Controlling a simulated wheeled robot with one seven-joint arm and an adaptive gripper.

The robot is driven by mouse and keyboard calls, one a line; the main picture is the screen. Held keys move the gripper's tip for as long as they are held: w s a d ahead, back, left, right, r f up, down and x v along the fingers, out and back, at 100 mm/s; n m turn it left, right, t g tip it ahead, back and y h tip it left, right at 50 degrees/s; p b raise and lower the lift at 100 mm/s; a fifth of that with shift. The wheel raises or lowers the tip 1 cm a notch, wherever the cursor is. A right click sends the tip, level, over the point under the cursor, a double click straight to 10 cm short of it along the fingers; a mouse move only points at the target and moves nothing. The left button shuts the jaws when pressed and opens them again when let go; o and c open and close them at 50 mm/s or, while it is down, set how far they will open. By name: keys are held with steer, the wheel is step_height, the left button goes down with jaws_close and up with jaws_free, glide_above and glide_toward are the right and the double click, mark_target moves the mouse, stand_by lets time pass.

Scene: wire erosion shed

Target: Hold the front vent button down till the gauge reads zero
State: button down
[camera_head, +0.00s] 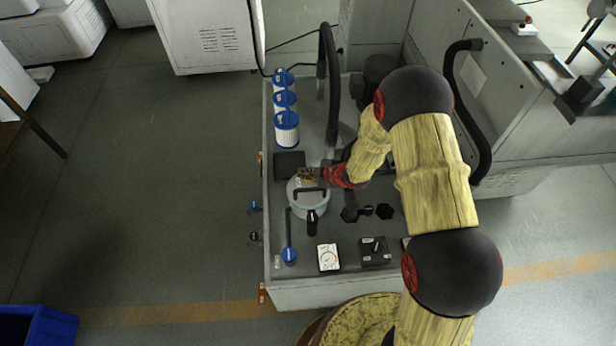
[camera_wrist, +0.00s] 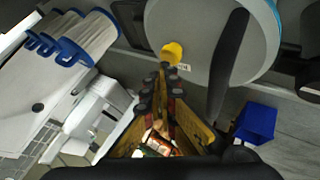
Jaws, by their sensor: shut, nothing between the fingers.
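A round pale vessel with a light blue rim (camera_head: 309,207) stands on the grey bench top, with a black handle across its lid. In the wrist view its lid (camera_wrist: 205,30) fills the top, and a yellow button (camera_wrist: 172,53) sits near the lid's edge beside a small label. My gripper (camera_head: 305,176) is shut and empty at the far edge of the vessel. In the wrist view my fingertips (camera_wrist: 166,70) are right beside the yellow button; I cannot tell whether they touch it. A white-faced dial (camera_head: 328,257) lies near the bench's front edge; its reading is too small to tell.
Blue-and-white filter cartridges (camera_head: 286,125) stand in a row at the back left. A blue-ended lever (camera_head: 289,255) and a black switch box (camera_head: 375,251) are at the front. Black hoses (camera_head: 328,85) rise behind. Open floor lies to the left.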

steer(key=shift+r, duration=0.4)
steer(key=shift+r+p, duration=2.1)
steer(key=shift+r, duration=0.45)
